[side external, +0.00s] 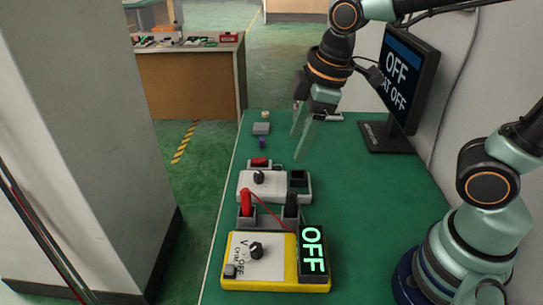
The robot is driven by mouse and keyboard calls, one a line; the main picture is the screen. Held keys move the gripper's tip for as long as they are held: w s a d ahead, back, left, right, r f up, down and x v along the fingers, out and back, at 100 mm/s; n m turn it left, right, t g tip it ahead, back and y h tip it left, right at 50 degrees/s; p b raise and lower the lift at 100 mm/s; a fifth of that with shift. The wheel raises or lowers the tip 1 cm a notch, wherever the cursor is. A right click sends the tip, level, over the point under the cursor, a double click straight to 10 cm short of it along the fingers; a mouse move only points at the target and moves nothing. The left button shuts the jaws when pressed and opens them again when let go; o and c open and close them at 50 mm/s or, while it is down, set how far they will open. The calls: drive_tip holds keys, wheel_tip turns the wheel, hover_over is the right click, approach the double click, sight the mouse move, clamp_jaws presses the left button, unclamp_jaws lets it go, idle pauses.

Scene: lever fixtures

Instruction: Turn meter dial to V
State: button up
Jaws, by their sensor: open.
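The yellow meter (275,284) lies at the near end of the green bench, with a white face plate. Its black dial (256,250) sits among the labels V, OFF and one more that is hard to read. The meter's display (312,253) reads OFF in bright letters. My gripper (299,144) is open and empty, its pale see-through fingers pointing down. It is above the bench, beyond the meter and apart from it. Which way the dial's pointer faces is too small to tell.
Red probe (246,202) and black probe (291,205) stand in holders behind the meter. A white box (266,187) with a black knob is beyond them. A monitor (401,80) reading OFF stands at right. Bare bench (375,205) lies right of the fixtures.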

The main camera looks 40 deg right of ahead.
sight(256, 248)
drive_tip(key=s+a+f+n+g, duration=0.1)
drive_tip(key=a+f+n+g, duration=0.15)
drive_tip(key=a+n, duration=0.4)
drive_tip(key=a+f+n+g, duration=0.1)
drive_tip(key=a+f+n, duration=0.3)
drive_tip(key=a+n, duration=0.25)
drive_tip(key=shift+n+t+h, duration=0.25)
drive_tip(key=shift+n+h, duration=0.05)
drive_tip(key=shift+h, duration=0.1)
drive_tip(key=f, duration=1.2)
drive_tip(key=shift+s+d+f, duration=0.1)
drive_tip(key=shift+s+d, duration=0.05)
drive_tip(key=shift+d, duration=0.25)
drive_tip(key=shift+c, duration=0.3)
clamp_jaws()
